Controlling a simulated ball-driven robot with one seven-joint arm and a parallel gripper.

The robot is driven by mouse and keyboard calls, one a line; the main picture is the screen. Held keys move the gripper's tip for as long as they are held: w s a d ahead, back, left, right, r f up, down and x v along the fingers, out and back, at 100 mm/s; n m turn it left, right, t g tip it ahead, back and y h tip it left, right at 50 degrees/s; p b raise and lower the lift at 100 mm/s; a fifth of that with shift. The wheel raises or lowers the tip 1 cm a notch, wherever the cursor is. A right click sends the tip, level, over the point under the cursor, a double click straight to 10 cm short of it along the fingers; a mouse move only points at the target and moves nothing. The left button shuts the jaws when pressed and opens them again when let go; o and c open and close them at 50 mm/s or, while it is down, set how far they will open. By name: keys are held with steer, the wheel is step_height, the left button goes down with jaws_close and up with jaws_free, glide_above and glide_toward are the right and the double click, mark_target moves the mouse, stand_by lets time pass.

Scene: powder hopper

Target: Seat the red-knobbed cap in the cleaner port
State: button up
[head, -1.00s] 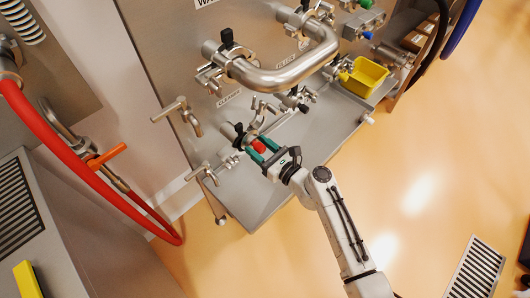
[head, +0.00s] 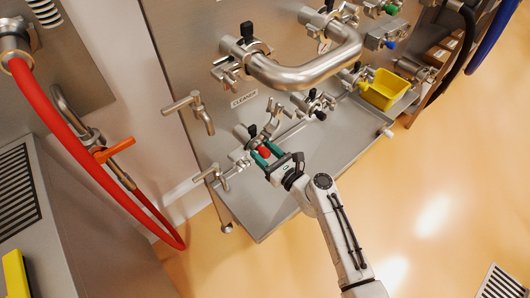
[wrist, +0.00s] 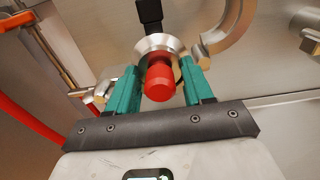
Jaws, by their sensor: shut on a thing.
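The cap (wrist: 158,82) has a red knob and a silver disc behind it. My gripper (wrist: 158,88) has green fingers on both sides of the cap and is shut on it in the wrist view. In the head view, my gripper (head: 266,154) holds the red knob (head: 264,153) close to the steel panel, below the "CLEANER" label (head: 243,99). The cleaner port (head: 242,133) is at the fingertips, with a black-handled clamp on it. The cap's disc hides the port opening, so I cannot tell whether the two touch.
A bent steel pipe (head: 305,72) crosses the panel above. T-shaped handles (head: 192,108) stick out at left. A steel shelf (head: 300,180) lies below, with a yellow bin (head: 384,89) at its far end. A red hose (head: 75,140) hangs left.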

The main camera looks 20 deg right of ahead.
steer(key=shift+f+b, duration=0.4)
steer(key=shift+f, duration=0.1)
stand_by(0.5)
steer(key=o, duration=1.2)
steer(key=shift+o, duration=0.2)
steer(key=shift+f, duration=0.1)
steer(key=shift+s, duration=0.1)
steer(key=v, duration=1)
steer(key=shift+s+d, duration=0.2)
steer(key=shift+s, duration=0.05)
